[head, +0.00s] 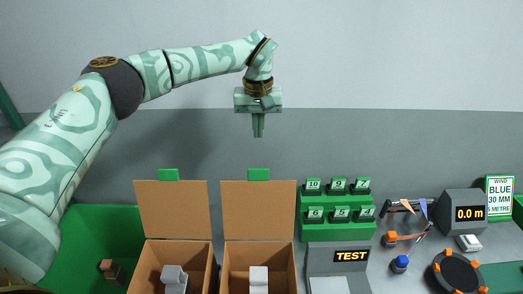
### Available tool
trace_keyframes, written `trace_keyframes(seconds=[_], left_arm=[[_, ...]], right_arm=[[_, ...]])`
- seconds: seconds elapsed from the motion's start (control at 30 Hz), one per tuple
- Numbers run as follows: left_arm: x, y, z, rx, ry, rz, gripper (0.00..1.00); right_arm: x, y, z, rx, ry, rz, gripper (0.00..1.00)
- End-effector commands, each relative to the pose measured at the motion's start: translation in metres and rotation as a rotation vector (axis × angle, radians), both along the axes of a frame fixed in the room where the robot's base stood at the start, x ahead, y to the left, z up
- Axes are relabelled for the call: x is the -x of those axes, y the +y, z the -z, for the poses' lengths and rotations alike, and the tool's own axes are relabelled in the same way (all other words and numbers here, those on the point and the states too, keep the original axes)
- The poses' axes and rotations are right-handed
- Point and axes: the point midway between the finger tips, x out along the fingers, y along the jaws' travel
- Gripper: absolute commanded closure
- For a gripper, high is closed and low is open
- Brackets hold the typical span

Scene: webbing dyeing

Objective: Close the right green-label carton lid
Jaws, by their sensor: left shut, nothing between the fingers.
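The right carton (229,262) stands open at the bottom middle. Its brown lid (258,212) is raised upright at the back, with a green label (258,174) on its top edge. A white block (258,279) is inside. The left carton (143,262) beside it is also open, with its lid (173,212) upright, a green label (168,175) on top and a grey object (174,279) inside. My left gripper (258,134) is shut and empty, pointing down above the right lid's label and apart from it. My right gripper is not in view.
A green bin (82,222) holding a brown block (106,267) is left of the cartons. Right of them are a green rack of numbered blocks (325,231), a TEST display (351,256), a meter (464,213) and a black round device (457,272).

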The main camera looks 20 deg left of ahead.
Motion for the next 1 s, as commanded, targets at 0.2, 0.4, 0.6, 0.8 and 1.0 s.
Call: trace_keyframes(seconds=[0.2, 0.4, 0.6, 0.8, 1.0], left_arm=[[0.0, 0.0, 0.035, 0.0, 0.005, 0.0, 1.0], [0.0, 0.0, 0.078, 0.001, 0.005, -0.002, 1.0], [0.012, -0.005, 0.088, 0.002, 0.0, 0.002, 1.0], [0.029, -0.014, 0.084, 0.0, 0.001, -0.001, 1.0], [0.033, -0.016, 0.084, 0.0, 0.0, -0.002, 1.0]], right_arm=[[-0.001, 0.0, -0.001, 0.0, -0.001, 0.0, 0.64], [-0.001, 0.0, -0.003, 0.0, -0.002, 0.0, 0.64], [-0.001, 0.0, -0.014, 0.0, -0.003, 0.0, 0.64], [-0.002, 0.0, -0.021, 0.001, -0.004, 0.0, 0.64], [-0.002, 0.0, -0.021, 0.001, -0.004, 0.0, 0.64]])
